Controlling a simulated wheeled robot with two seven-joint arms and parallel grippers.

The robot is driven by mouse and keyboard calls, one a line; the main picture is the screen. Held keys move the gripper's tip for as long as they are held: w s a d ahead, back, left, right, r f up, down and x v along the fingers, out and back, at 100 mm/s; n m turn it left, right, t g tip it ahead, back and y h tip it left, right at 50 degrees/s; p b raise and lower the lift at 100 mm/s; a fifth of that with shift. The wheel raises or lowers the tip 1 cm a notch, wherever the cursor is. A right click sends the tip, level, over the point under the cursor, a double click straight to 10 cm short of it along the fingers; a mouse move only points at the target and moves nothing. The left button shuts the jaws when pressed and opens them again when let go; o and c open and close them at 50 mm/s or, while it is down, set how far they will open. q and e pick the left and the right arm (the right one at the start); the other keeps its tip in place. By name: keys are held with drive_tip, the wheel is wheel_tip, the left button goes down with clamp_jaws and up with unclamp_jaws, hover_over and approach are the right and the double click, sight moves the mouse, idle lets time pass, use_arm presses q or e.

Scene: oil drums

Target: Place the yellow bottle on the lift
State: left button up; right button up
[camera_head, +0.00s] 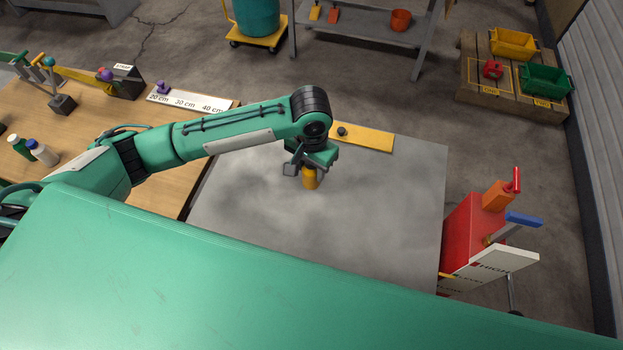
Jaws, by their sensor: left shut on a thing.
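The yellow bottle (310,179) is in my left gripper (305,165), which is shut on it and points down. The bottle looks upright and is over the grey platform, which I take to be the lift (265,222). I cannot tell whether its base touches the surface. The gripper hides the bottle's top. My right gripper is not in view.
A yellow strip (370,139) lies at the platform's back edge. A red control box (472,232) with levers stands at its right. A wooden table (75,120) at the left holds a green bottle (20,146) and a white bottle (43,153). Most of the platform is clear.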

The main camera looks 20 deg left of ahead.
sight(311, 182)
use_arm(q)
wheel_tip(311, 182, down, 3)
drive_tip(key=shift+f, duration=0.2)
wheel_tip(311, 182, down, 2)
drive_tip(key=shift+f, duration=0.6)
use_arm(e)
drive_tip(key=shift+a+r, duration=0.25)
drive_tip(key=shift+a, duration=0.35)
use_arm(q)
drive_tip(key=shift+f, duration=0.1)
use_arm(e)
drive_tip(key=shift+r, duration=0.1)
use_arm(q)
drive_tip(key=o, duration=1)
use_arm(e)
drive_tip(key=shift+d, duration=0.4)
